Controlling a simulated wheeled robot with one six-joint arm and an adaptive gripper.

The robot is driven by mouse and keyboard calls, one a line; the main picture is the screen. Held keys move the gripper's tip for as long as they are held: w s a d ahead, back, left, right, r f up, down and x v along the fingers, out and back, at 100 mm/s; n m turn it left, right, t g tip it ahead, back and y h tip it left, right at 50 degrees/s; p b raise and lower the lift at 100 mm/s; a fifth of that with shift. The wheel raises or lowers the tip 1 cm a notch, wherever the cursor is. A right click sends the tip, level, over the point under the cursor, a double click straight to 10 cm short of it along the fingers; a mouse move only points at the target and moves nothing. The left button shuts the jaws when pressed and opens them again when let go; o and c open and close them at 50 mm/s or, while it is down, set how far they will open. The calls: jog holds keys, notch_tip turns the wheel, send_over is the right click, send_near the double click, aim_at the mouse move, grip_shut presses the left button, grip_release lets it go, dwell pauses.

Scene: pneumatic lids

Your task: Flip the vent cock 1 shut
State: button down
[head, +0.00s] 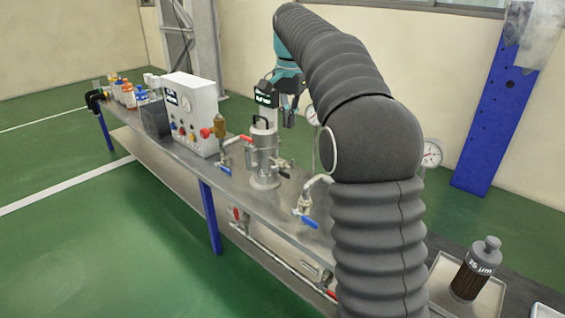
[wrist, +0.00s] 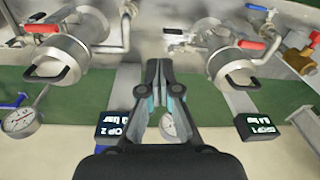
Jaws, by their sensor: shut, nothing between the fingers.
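The metal pot (head: 265,165) by display 1 stands on the bench with a black lid handle; it also shows at right in the wrist view (wrist: 226,62), by the display (wrist: 256,126). A red lever (head: 245,139) sits at its upper side and also shows in the wrist view (wrist: 250,45). A blue lever (head: 225,170) is lower on the pipe. No label tells which lever is vent cock 1. My gripper (wrist: 163,62) is shut and empty, pointing between the two pots and apart from the levers. In the head view my gripper (head: 288,110) is above and right of the pot.
A second pot (wrist: 62,57) with a gauge (wrist: 20,121) is at left in the wrist view. A brass fitting (head: 220,127) and white control box (head: 190,112) stand left of the first pot. Another blue lever (head: 309,221) is nearer. My arm hides part of the bench.

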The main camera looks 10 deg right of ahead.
jog(key=m, duration=0.2)
send_over(285, 172)
notch_tip(285, 172, down, 3)
jog(key=shift+w+g, duration=0.15)
jog(key=shift+g, duration=0.25)
jog(key=shift+f, duration=0.1)
notch_tip(285, 172, down, 14)
jog(key=b, duration=0.3)
